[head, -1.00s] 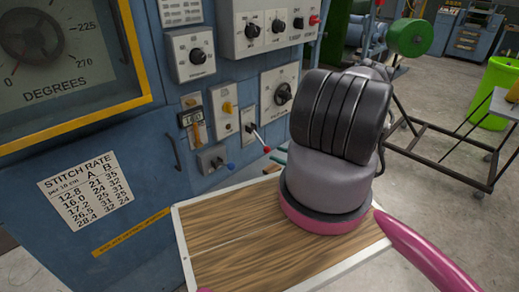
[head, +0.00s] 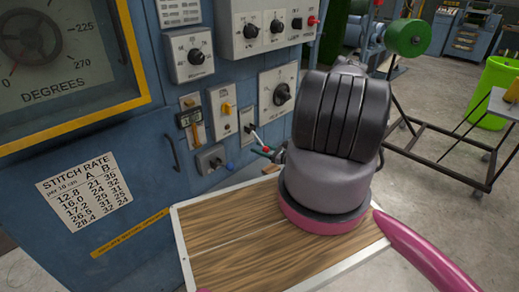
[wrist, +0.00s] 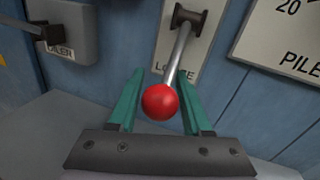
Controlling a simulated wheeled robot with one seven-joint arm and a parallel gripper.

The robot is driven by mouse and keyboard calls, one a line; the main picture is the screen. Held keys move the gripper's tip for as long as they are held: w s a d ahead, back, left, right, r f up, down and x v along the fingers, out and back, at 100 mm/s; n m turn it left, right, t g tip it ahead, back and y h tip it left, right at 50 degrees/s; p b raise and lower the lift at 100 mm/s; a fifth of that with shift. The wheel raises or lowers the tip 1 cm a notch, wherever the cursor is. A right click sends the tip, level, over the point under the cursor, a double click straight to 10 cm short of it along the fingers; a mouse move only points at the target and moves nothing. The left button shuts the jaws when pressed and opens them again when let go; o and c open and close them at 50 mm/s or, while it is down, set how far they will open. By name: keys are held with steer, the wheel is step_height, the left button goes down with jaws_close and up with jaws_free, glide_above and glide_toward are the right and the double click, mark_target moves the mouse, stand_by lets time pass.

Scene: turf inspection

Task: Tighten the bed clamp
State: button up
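The clamp lever (wrist: 181,52) is a metal rod with a red ball knob (wrist: 160,101), coming out of a pale plate (wrist: 166,25) whose label is partly covered and reads "LO…". In the head view the lever (head: 256,138) slants down and right from the blue panel. My gripper (wrist: 160,82) has teal fingers, one on each side of the red knob, with narrow gaps left and right; it looks open. In the head view my gripper (head: 271,153) is at the knob, mostly hidden behind my arm.
A grey switch box (wrist: 62,30) is left of the lever, and a dial plate (wrist: 285,40) is to its right. In the head view a wood-topped board (head: 225,240) with a pale rim lies below. A green bin (head: 497,90) and dark frame (head: 440,150) stand right.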

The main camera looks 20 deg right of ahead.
jaws_close()
stand_by(1.2)
